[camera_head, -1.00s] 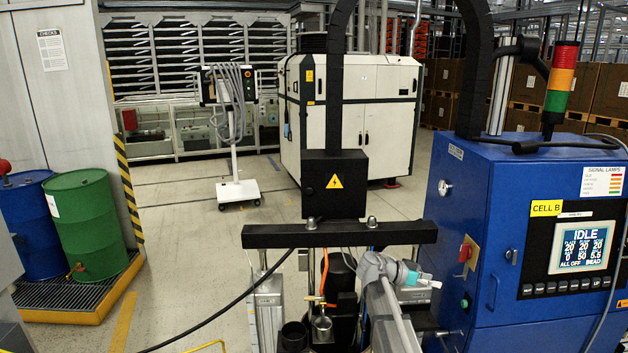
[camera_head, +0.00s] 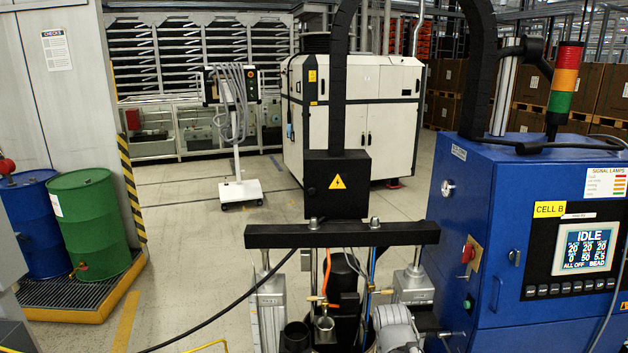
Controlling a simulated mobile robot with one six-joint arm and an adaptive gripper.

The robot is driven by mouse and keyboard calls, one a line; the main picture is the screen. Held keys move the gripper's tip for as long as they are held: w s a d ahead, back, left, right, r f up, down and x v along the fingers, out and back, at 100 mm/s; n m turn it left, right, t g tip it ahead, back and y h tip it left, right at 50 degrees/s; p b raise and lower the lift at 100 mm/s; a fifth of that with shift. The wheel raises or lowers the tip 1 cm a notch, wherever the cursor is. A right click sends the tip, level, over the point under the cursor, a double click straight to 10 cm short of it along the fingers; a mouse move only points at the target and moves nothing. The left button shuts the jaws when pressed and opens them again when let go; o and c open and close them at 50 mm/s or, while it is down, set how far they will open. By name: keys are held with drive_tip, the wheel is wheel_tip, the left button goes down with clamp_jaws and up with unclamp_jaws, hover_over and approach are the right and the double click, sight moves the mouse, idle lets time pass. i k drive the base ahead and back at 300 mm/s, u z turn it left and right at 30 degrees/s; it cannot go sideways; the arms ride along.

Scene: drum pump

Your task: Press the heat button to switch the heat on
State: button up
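The blue control cabinet (camera_head: 465,240) stands at the right. Its lit screen (camera_head: 584,247) reads IDLE at the top and ALL OFF and BEAD at the bottom, with rows of numbers between. A row of small dark buttons (camera_head: 570,289) runs along the panel under the screen. Their labels are too small to read, so I cannot tell which one is the heat button. My gripper is not in view.
The drum pump's black crossbar (camera_head: 340,235) and black box with a yellow warning sign (camera_head: 335,185) stand left of the cabinet. A red knob (camera_head: 468,252) and green button (camera_head: 467,303) are on the cabinet's side. A grey cable hangs past the panel's right edge.

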sight(529, 292)
drive_tip(key=z, duration=1.25)
